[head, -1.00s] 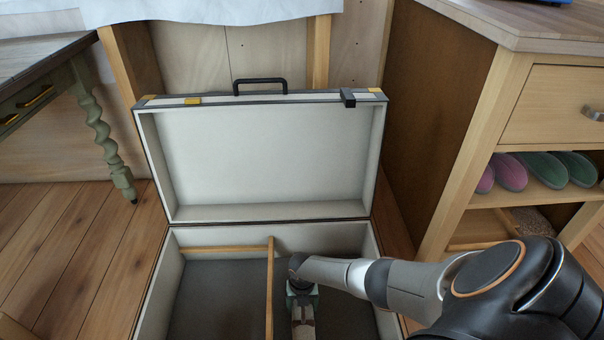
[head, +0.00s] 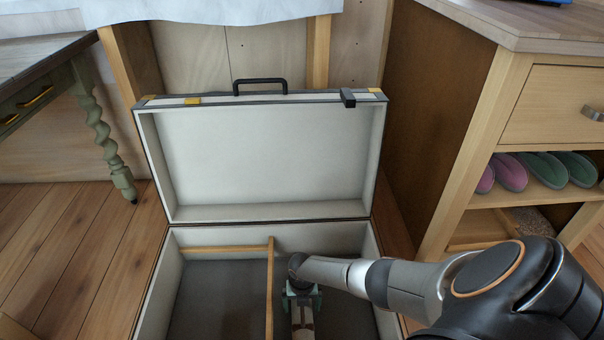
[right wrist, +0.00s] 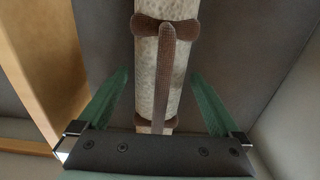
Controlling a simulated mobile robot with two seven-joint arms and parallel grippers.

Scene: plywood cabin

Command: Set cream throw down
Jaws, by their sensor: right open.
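The cream throw (right wrist: 158,75) is a rolled bundle with brown straps. It lies in the right compartment of the open suitcase (head: 254,210), and part of it shows in the head view (head: 303,318). My right gripper (right wrist: 160,82) is open, with its green fingers on either side of the roll and a gap visible on both sides. In the head view the right gripper (head: 303,296) is low inside the suitcase. The roll's lower end is hidden behind the gripper body. My left gripper is not in view.
A wooden divider (head: 270,285) runs just left of the throw, and the left compartment (head: 217,290) looks empty. The raised lid (head: 260,155) stands behind. A wooden cabinet (head: 440,120) is at the right and a green-legged table (head: 100,140) at the left.

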